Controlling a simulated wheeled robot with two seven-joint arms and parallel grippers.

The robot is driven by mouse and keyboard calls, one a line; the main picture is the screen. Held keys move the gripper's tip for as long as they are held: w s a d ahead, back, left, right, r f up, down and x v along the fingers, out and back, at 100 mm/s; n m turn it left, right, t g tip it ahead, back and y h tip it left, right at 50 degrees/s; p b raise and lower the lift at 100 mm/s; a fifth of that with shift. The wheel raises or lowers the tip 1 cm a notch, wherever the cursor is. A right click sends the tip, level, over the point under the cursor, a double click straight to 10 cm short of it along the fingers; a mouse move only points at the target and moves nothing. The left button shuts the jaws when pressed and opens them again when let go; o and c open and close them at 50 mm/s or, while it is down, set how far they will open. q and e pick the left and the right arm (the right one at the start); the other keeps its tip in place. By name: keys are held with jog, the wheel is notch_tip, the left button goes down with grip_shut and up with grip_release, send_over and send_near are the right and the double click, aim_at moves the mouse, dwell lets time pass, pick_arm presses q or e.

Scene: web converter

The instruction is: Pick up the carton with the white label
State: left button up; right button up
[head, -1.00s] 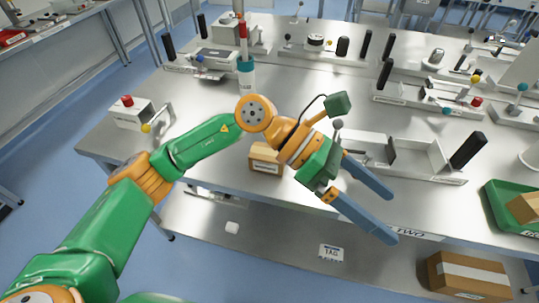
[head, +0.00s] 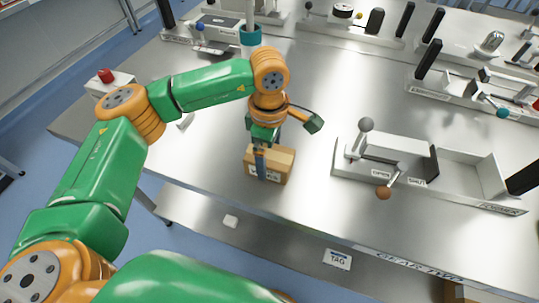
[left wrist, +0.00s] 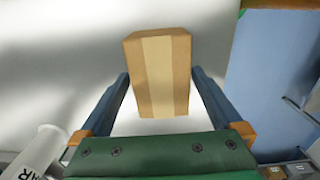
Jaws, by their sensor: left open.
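The carton with the white label (head: 282,161) is a small brown box on the metal table, close to its front edge. The label is on its front face and is partly hidden by a blue finger. My left gripper (head: 261,163) points down at the carton. In the left wrist view the carton (left wrist: 160,72) lies between the two blue fingers, its tan tape strip showing and a gap on each side. The left gripper (left wrist: 160,92) is open and not closed on it. My right gripper is not in view.
A grey fixture with ball-topped levers (head: 400,160) stands to the right of the carton. A box with a red button (head: 106,80) is at the left table edge. A lower shelf (head: 290,240) holds a TAG card (head: 338,259). The table behind the carton is fairly clear.

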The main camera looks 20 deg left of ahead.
pick_arm(q)
jog(key=shift+w+f, duration=0.1)
jog(key=shift+w, duration=0.1)
jog(key=shift+c, duration=0.4)
jog(key=shift+s, duration=0.25)
jog(key=c, duration=1.1)
jog(key=shift+w, duration=0.15)
jog(key=shift+c, duration=0.5)
